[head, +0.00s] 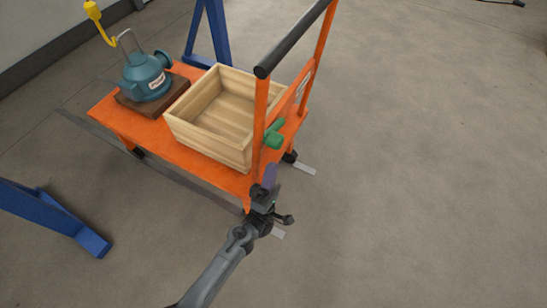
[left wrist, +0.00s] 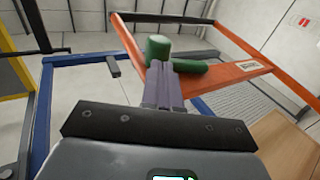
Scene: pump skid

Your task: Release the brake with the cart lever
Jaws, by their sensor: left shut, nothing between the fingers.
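The orange cart (head: 190,155) stands on the floor with its push handle (head: 297,38) rising at the right end. The green lever (head: 273,137) sits on the handle end, beside the near orange post. In the left wrist view the green lever (left wrist: 158,48) shows as an upright knob and a lying bar, just beyond my fingertips. My left gripper (head: 270,172) is shut and empty, just below the lever in the head view. I cannot tell whether the fingers touch it. My right gripper is not in view.
A pale wooden crate (head: 180,126) and a teal pump (head: 146,76) on a brown block stand on the cart. A yellow hook (head: 94,12) hangs above the pump. Blue frame legs (head: 50,215) stand at left and behind. The floor to the right is clear.

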